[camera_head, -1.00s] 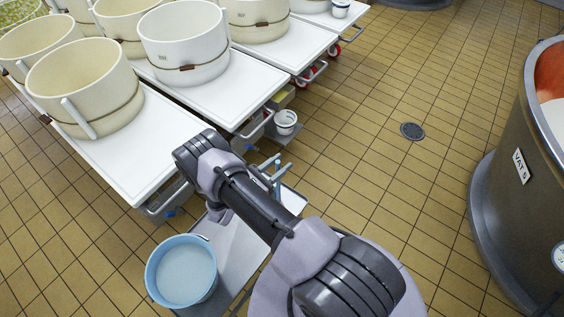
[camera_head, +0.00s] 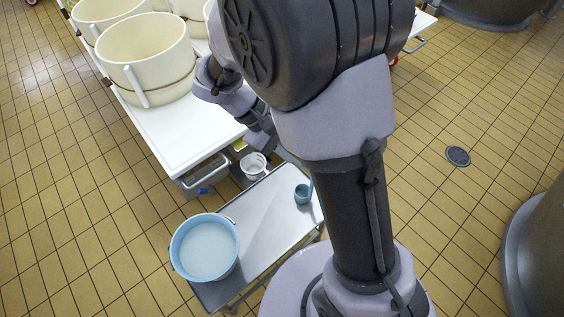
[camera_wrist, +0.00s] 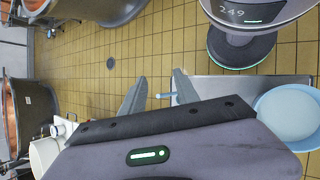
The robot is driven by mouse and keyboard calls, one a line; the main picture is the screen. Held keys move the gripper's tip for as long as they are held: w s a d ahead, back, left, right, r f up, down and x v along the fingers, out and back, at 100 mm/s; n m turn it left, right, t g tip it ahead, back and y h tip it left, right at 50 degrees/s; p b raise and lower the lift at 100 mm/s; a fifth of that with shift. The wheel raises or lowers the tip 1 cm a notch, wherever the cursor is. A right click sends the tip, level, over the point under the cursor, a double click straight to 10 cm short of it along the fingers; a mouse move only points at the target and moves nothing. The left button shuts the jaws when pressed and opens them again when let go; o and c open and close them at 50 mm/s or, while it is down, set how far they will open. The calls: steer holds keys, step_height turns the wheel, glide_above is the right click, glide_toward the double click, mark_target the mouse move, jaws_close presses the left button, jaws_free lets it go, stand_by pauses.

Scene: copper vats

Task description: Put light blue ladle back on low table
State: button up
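In the wrist view a light blue handle (camera_wrist: 166,95) shows in the space between my fingers. My gripper (camera_wrist: 160,86) is open, its two fingers spread apart with nothing clasped between them. In the head view its fingertips are hidden or too unclear behind my arm. A light blue bucket (camera_head: 207,248) of pale liquid stands on the left end of the low table; it also shows in the wrist view (camera_wrist: 288,114).
A white table (camera_head: 180,135) with cream tubs (camera_head: 146,58) stands behind the low table. A small white pail (camera_head: 253,165) is close to the low table's far edge. A large vat (camera_head: 535,260) stands at the right. Tiled floor with a drain (camera_head: 457,156) is open between.

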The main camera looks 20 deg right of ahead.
steer(key=s+a+r+m+t+y, duration=0.8)
steer(key=s+r+m+t, duration=0.1)
steer(key=r, duration=0.4)
steer(key=shift+s+a+r+m+y, duration=0.2)
steer(key=shift+s+r+m+y, duration=0.25)
steer(key=shift+s, duration=0.45)
steer(key=shift+f, duration=0.1)
steer(key=shift+f+b, duration=0.7)
steer(key=shift+b, duration=0.1)
